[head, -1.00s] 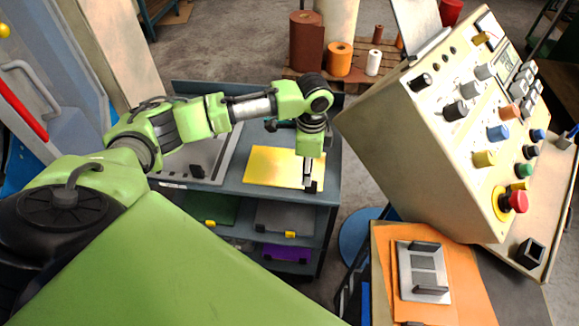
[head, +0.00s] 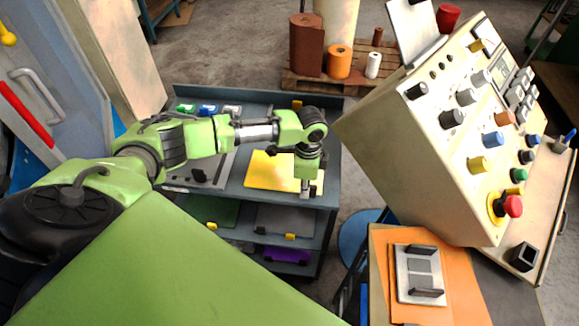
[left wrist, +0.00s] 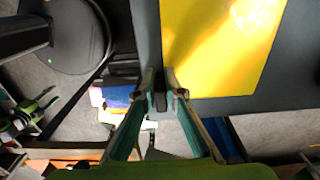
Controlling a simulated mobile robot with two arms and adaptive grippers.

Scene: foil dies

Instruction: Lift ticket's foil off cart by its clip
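A shiny yellow-gold foil sheet (head: 268,170) lies flat on the top of the grey cart (head: 234,185); it also fills the upper right of the left wrist view (left wrist: 215,45). A small dark clip (head: 314,190) sits at its near right corner. My left gripper (head: 305,192) points down at that corner, right at the clip. In the left wrist view its two fingertips (left wrist: 160,84) stand close together with a dark piece between them, by the foil's edge. I cannot tell whether they press on it. My right gripper is out of view.
The cart's lower shelves hold green (head: 210,210), grey (head: 285,218) and purple (head: 287,254) sheets with yellow clips. A cream control console (head: 400,150) stands close right of the cart. A plate with dark handles (head: 420,275) lies on an orange sheet. Rolls stand on a pallet behind.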

